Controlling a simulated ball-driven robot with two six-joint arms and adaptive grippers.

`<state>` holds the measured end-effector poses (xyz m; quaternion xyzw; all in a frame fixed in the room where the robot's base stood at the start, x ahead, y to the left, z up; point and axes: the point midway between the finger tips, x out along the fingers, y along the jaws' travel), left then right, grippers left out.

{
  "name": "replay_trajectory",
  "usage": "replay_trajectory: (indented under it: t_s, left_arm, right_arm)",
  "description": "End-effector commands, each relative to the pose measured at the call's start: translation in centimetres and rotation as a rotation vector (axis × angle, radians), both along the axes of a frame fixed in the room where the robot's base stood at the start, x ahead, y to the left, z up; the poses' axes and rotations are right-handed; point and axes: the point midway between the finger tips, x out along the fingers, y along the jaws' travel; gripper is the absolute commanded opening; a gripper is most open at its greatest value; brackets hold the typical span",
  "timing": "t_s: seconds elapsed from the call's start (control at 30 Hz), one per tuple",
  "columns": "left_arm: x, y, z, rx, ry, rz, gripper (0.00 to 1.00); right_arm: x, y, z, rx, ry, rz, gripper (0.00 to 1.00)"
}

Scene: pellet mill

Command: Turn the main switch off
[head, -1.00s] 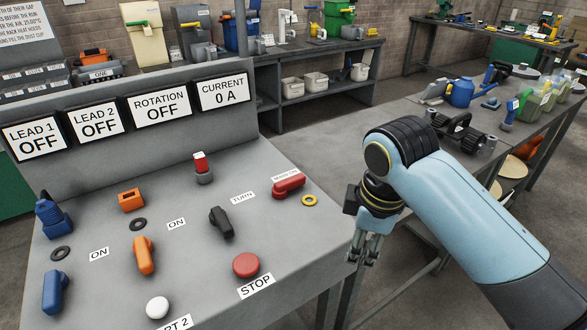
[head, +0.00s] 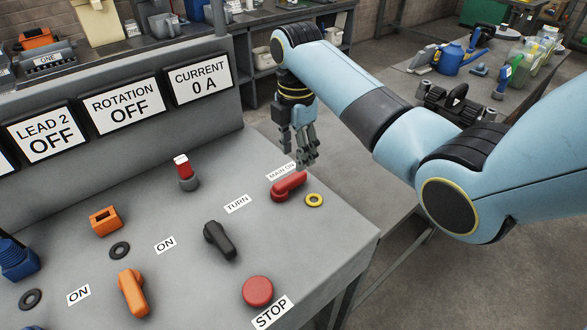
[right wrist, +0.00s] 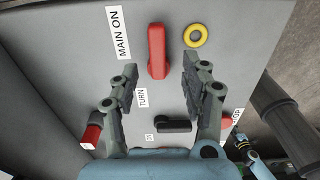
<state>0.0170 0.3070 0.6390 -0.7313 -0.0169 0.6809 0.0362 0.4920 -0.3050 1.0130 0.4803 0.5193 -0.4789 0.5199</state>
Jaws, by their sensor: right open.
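The main switch is a red lever handle (head: 289,186) on the grey console top, beside the "MAIN ON" label (head: 282,171). In the right wrist view the red handle (right wrist: 157,50) stands ahead of and between my fingertips, pointing along the picture's vertical. My right gripper (head: 306,160) is open and empty, just above and behind the handle, fingers downward. In the right wrist view its two fingers (right wrist: 158,82) are spread, one toward each side of the handle; I cannot tell whether they touch it.
A yellow ring (head: 314,200) lies right of the handle. A black turn lever (head: 220,240), a red stop button (head: 258,291) and a red-capped key switch (head: 185,173) stand nearby on the console. Displays (head: 125,105) rise behind it. The console's right edge is close.

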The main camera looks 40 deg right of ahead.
Motion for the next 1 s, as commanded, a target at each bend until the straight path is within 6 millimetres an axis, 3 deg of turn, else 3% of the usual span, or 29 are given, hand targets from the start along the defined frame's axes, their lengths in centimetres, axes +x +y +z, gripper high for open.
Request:
replay_trajectory:
  t_s: [0.07, 0.13, 0.3, 0.47, 0.7, 1.0]
  left_arm:
    - [-1.2, 0.0, 0.1, 0.000, 0.016, 0.000, 0.00]
    - [-1.1, 0.0, 0.1, 0.000, 0.014, 0.000, 0.00]
    - [2.4, 0.0, 0.2, 0.000, -0.037, -0.002, 0.00]
    - [3.9, 0.0, 0.4, -0.001, -0.060, -0.002, 0.00]
    - [2.2, 0.0, 0.2, 0.000, -0.034, -0.002, 0.00]
    - [1.3, 0.0, 0.2, -0.001, -0.020, -0.001, 0.00]
  right_arm:
    - [-0.1, 0.1, -1.7, 0.001, 0.003, -0.001, 0.46]
    - [-0.1, 0.0, -3.0, 0.000, 0.003, -0.001, 0.46]
    - [0.0, 0.0, -5.5, -0.001, 0.000, -0.001, 0.46]
    - [0.0, 0.0, -6.5, -0.001, -0.002, -0.001, 0.46]
    - [0.0, 0.0, -6.6, -0.001, -0.002, -0.001, 0.46]
    - [0.0, 0.0, -6.6, -0.001, -0.002, -0.001, 0.10]
